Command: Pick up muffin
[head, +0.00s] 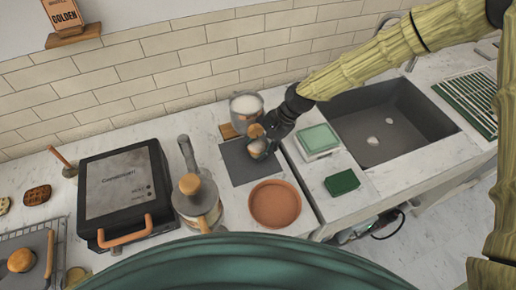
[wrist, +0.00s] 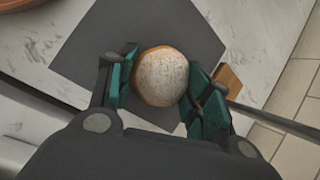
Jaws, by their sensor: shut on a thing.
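The muffin (wrist: 161,76), round with a pale speckled top and a brown rim, sits between the two green-padded fingers of my gripper (wrist: 158,88) in the wrist view. The fingers are shut on it from both sides. In the head view my gripper (head: 265,142) is over the dark grey mat (head: 245,175), and the muffin shows small and partly hidden at the fingers (head: 257,151). The mat also lies beneath it in the wrist view (wrist: 100,45). I cannot tell whether the muffin touches the mat.
A glass canister (head: 246,104) stands close behind my gripper. A terracotta plate (head: 275,204) is in front. A pale green-lidded box (head: 318,139), a green sponge (head: 342,182) and a sink (head: 385,120) are right.

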